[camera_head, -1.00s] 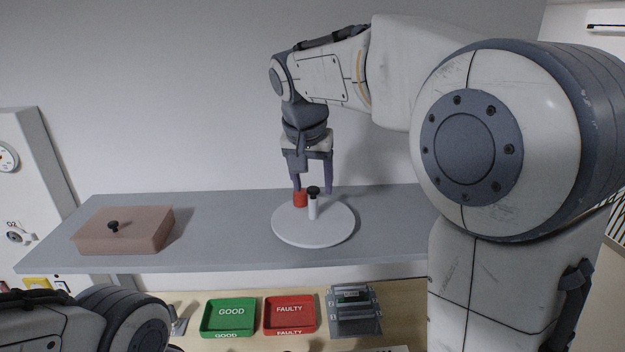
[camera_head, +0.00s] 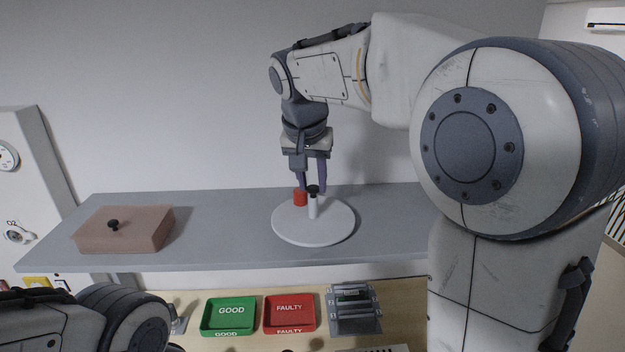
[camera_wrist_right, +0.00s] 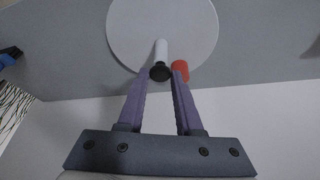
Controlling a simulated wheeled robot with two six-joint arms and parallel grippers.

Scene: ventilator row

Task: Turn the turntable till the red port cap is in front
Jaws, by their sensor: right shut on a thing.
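The white round turntable (camera_head: 330,233) lies on the grey shelf. The red port cap (camera_head: 300,199) stands at its back, slightly left. A white post (camera_head: 313,210) with a black knob (camera_head: 313,189) stands on the turntable just right of the cap. My right gripper (camera_head: 313,188) points down from behind and is shut on the black-knobbed post. In the right wrist view the fingers (camera_wrist_right: 161,72) flank the knob (camera_wrist_right: 160,73), and the red cap (camera_wrist_right: 181,68) is just outside one finger, partly hidden by it. My left gripper is out of view.
A brownish box (camera_head: 125,232) with a black knob sits on the shelf (camera_head: 220,225) at left. Below, on a lower bench, are a green GOOD tray (camera_head: 205,328), a red FAULTY tray (camera_head: 268,328) and a grey fixture (camera_head: 355,325). The shelf between box and turntable is clear.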

